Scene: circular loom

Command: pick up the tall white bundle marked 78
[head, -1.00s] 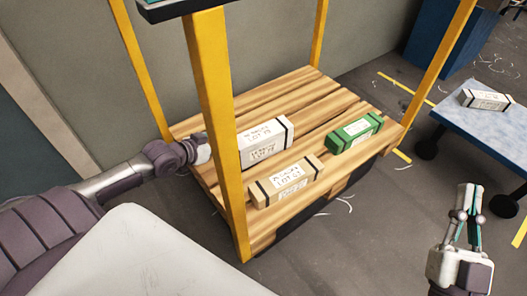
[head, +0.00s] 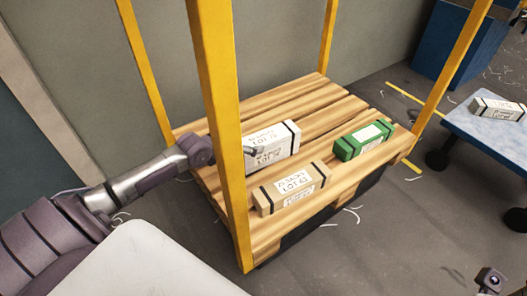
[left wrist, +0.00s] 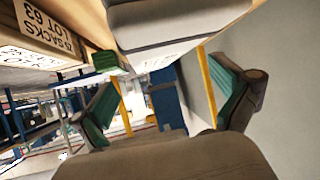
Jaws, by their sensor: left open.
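The white bundle (head: 284,146) with a dark band lies on the slatted wooden pallet (head: 318,95), behind the near yellow post; its label is hard to read. My left gripper (head: 252,151) comes in from the left behind that post, and its tips show small against the bundle's left part. In the left wrist view my left gripper (left wrist: 165,105) has its fingers wide apart, with nothing clasped between them. A pale block (left wrist: 180,25), seemingly the white bundle, fills the top there. My right gripper (head: 490,281) barely shows at the bottom right.
A tan bundle (head: 291,189) lies in front of the white one, and a green bundle (head: 364,140) to its right. The yellow post (head: 220,120) stands close to my left arm. Another white bundle (head: 497,109) lies on a blue table (head: 480,130) at right.

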